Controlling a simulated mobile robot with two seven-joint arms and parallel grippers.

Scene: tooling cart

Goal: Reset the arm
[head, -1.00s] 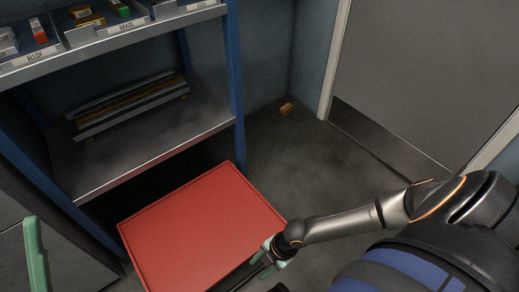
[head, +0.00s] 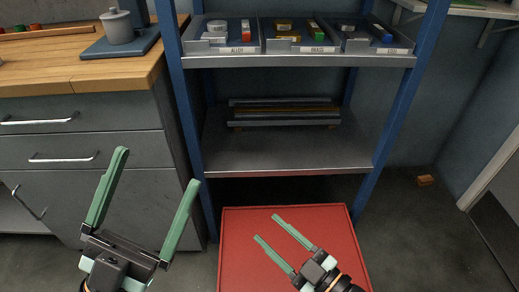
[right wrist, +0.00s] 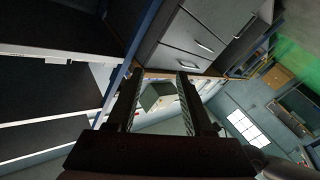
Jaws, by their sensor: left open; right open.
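My left gripper (head: 142,200) is at the lower left of the head view, in front of the grey drawer cabinet. Its two green fingers are wide apart with nothing between them. My right gripper (head: 268,228) is at the lower middle, over the red cart top (head: 240,270), with its fingers apart and empty. In the right wrist view its fingers (right wrist: 156,82) also stand apart, with shelves and drawers beyond them.
A blue-post shelf holds labelled bins (head: 292,38) on top and several metal bars (head: 284,112) below. A wooden workbench (head: 60,60) carries a grey pot (head: 118,26) on a blue base. A small orange-brown block (head: 425,180) lies on the floor at right.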

